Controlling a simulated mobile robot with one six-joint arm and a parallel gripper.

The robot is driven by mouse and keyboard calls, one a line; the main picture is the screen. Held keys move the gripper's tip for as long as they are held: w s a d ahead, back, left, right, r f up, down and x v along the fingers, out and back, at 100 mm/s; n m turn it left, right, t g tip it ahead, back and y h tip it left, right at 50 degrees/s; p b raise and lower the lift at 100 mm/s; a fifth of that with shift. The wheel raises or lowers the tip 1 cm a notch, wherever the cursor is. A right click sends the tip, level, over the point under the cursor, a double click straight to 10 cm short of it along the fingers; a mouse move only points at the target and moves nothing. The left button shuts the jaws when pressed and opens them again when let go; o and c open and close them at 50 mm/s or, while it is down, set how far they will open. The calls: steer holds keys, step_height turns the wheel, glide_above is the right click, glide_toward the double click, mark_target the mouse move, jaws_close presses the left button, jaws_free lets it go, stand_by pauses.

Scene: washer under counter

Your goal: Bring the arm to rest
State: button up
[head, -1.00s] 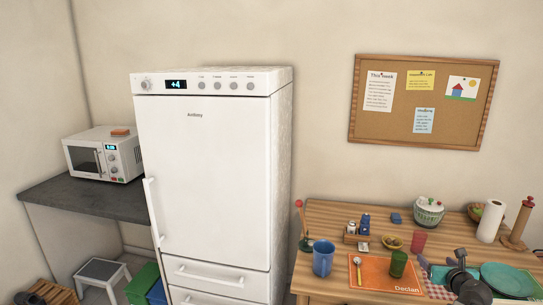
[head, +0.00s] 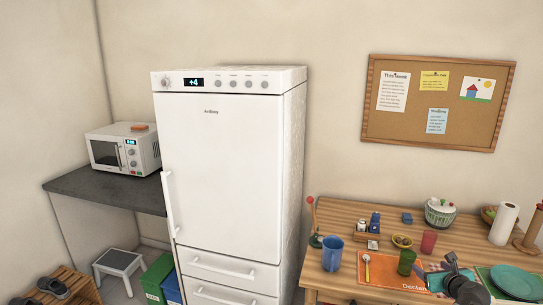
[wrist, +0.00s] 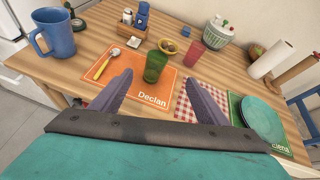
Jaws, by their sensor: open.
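My gripper (wrist: 158,77) is open in the wrist view, with its two purple-grey fingers spread apart and nothing held between them. It points over the wooden table (wrist: 95,75), towards the orange placemat (wrist: 118,88) marked "Declan". A green cup (wrist: 156,66) stands beyond the fingertips; I see no contact with it. In the head view, a dark part of my arm (head: 460,282) shows at the lower right, in front of the table; the fingertips are hard to make out there.
A blue mug (wrist: 54,33), spoon (wrist: 99,65), red cup (wrist: 188,56) and teal plate (wrist: 262,117) are on the table. The white fridge (head: 232,165) stands left of it. A microwave (head: 122,150) sits on a dark counter (head: 100,188). A step stool (head: 118,260) stands on the floor.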

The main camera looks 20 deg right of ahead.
steer(key=w+a+f+n+g+y, duration=0.1)
steer(key=w+a+f+n+y, duration=0.1)
steer(key=w+a+f+n, duration=0.6)
steer(key=w+a+f+n+g+y, duration=0.25)
steer(key=a+n, duration=0.25)
steer(key=a, duration=0.8)
steer(key=w+a+f+n+y, duration=0.35)
steer(key=w+a+n, duration=0.2)
steer(key=a, duration=0.45)
steer(key=s+a+f+n+g, duration=0.2)
steer(key=a+f+n, duration=0.2)
steer(key=a+n, duration=0.4)
steer(key=s+a+f+n+g+h, duration=0.15)
steer(key=a+f+n+g, duration=0.35)
steer(key=a, duration=0.6)
steer(key=s+a+f+n, duration=0.2)
steer(key=s+a+n, duration=0.1)
steer(key=a+n, duration=0.55)
steer(key=s+f+g+b, duration=0.6)
steer(key=s+f+b, duration=0.4)
steer(key=s+f, duration=1.5)
step_height(320, 180, down, 4)
steer(key=shift+s+a, duration=0.2)
steer(key=shift+a, duration=0.25)
